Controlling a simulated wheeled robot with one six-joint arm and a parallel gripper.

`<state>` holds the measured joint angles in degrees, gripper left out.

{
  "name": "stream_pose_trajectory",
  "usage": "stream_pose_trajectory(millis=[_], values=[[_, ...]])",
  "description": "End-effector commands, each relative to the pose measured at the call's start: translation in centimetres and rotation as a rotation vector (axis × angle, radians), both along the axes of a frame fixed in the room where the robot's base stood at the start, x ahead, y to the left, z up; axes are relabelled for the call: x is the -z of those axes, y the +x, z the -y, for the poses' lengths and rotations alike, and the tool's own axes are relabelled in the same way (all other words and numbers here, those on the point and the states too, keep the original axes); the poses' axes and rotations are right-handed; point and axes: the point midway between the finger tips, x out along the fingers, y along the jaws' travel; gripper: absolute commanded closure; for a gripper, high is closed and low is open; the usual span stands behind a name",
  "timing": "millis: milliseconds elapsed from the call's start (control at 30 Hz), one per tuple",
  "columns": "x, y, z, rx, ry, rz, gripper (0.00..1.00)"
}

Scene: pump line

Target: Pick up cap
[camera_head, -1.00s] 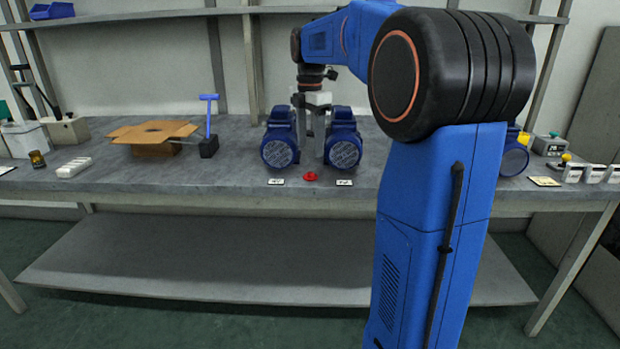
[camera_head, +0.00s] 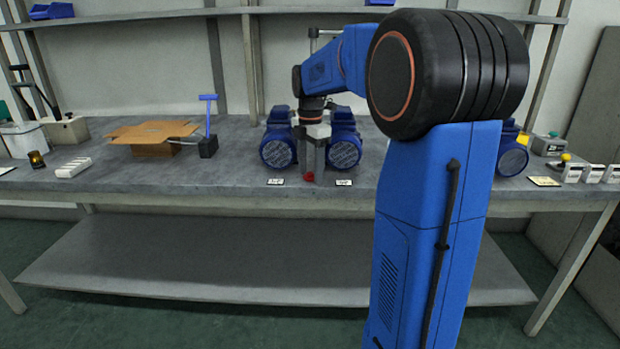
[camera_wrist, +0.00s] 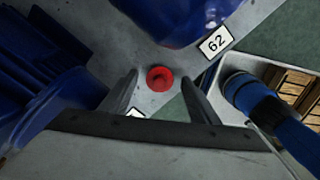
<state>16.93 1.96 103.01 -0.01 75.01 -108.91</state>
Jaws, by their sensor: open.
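The red cap (camera_head: 309,176) lies on the bench near its front edge, between two blue pumps. In the wrist view the round red cap (camera_wrist: 160,79) shows just ahead of the fingertips and between their lines. My gripper (camera_head: 313,172) points down over the cap, and its fingers partly hide the cap in the head view. In the wrist view my gripper (camera_wrist: 159,80) is open, with a finger on each side of the cap. I cannot tell whether the fingertips are level with the cap.
The left pump (camera_head: 278,150) and the right pump (camera_head: 344,150) stand close on both sides of my gripper. Label cards (camera_head: 276,181) lie before them. A cardboard box (camera_head: 152,146) and a blue-handled tool (camera_head: 208,130) stand further left. The bench between box and left pump is clear.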

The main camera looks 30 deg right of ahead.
Motion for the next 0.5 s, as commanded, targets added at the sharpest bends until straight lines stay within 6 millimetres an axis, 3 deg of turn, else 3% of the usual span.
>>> stream_pose_trajectory(millis=[67, 267, 500], values=[[0.01, 0.01, -0.03, 0.0, 0.001, 0.0, 0.43], [-0.01, 0.01, -0.02, 0.0, 0.0, 0.0, 0.87], [-0.02, 0.0, -0.01, 0.0, 0.0, 0.0, 0.87]])
